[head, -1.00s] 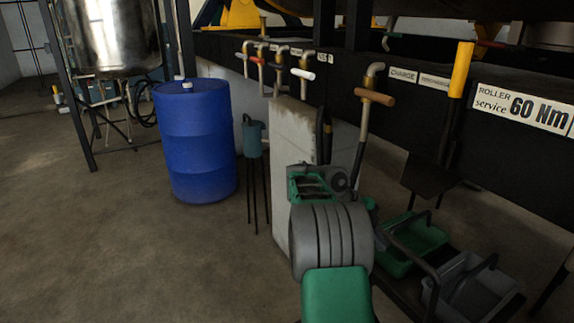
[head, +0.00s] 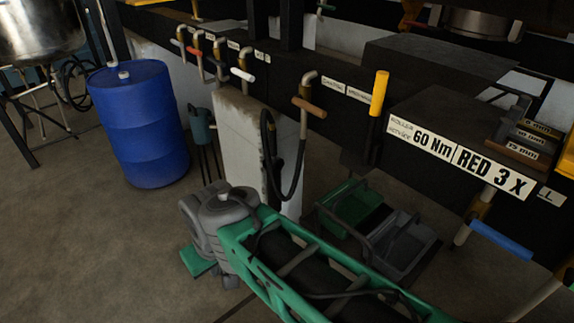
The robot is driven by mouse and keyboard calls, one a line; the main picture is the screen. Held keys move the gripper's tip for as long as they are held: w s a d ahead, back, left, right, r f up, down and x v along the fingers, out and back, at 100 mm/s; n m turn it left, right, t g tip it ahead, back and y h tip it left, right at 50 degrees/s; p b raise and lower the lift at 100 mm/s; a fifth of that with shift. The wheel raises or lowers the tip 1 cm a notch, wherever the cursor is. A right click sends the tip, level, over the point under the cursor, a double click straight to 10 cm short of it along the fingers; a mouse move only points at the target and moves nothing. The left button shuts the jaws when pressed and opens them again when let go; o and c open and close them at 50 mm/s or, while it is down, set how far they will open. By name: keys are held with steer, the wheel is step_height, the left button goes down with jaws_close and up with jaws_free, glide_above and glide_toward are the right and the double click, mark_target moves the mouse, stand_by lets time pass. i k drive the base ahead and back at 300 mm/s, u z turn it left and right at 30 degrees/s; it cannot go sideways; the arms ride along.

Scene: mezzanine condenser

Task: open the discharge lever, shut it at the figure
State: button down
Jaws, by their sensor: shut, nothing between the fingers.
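A lever with an upright yellow handle (head: 379,93) stands against the dark beam. A pipe with a brown crossbar handle (head: 309,107) is to its left. Two small labels (head: 332,86) and (head: 359,94) lie between them; the right one appears to read discharge, but the letters are blurred. I cannot tell for certain which handle it names. Figures show on a plate reading "60 Nm" (head: 421,138), a plate reading "RED 3 X" (head: 492,172) and small stacked plates including "75 mm" (head: 522,148). My green and grey arm crosses the lower foreground; my gripper is not visible.
Several smaller pipe handles, one white (head: 242,75), line the beam at left. A blue handle (head: 500,240) is at lower right. Green (head: 352,202) and grey (head: 405,248) buckets stand below the levers.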

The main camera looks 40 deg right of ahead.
mark_target(381, 77)
steer(key=z, duration=1.85)
steer(key=k, duration=0.65)
steer(key=u, duration=0.65)
steer(key=i, duration=1.35)
steer(key=u, duration=0.4)
